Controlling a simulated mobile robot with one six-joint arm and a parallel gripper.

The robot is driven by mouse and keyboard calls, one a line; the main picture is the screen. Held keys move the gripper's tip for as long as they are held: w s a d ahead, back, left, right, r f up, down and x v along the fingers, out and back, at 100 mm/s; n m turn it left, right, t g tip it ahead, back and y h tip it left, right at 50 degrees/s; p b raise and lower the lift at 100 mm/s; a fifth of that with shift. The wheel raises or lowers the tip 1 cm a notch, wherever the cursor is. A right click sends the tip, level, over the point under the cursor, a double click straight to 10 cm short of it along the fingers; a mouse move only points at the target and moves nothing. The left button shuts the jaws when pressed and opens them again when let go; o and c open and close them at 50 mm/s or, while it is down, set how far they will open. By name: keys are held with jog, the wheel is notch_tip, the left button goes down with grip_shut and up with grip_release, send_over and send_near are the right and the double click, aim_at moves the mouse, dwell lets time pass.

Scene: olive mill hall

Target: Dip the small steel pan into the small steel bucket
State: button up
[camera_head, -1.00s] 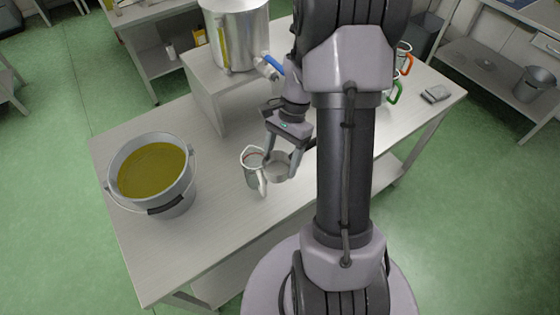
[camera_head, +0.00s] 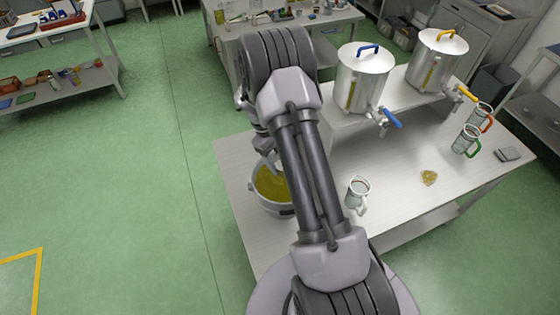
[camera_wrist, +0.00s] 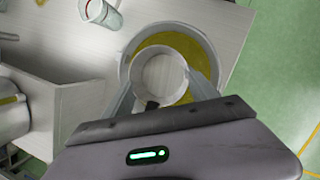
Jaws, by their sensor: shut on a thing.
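My gripper (camera_head: 266,162) is shut on the small steel pan (camera_wrist: 159,78), seen from above in the wrist view as a round, pale grey cup between the fingers. The pan looks empty inside. I cannot tell whether the pan's bottom touches the oil. In the head view my arm hides the pan and the bucket's right side. The bucket stands upright on the table's left part.
A yellowish patch (camera_head: 428,177) lies farther right. Two lidded steel tanks (camera_head: 362,80) with taps stand on a raised shelf behind. Two handled jugs (camera_head: 466,140) and a grey pad (camera_head: 508,154) are at the right.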

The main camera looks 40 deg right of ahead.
jog(key=shift+s+f+t+b, duration=0.1)
jog(key=shift+s+t+b, duration=0.45)
jog(key=shift+b, duration=0.65)
jog(key=t+b, duration=0.1)
jog(key=b, duration=0.2)
jog(key=s+r+t+b, duration=0.1)
jog(key=t+b, duration=0.1)
jog(key=b, duration=0.2)
jog(key=shift+a+r+m+h, duration=0.1)
jog(key=shift+a+m+h, duration=0.05)
jog(key=shift+m+h, duration=0.15)
jog(key=shift+f+t+b, duration=0.25)
jog(key=shift+t+b, duration=0.1)
jog(key=shift+b, duration=0.2)
notch_tip(320, 180, down, 13)
jog(key=b, duration=1)
jog(key=shift+b, duration=0.35)
jog(key=shift+r, duration=0.15)
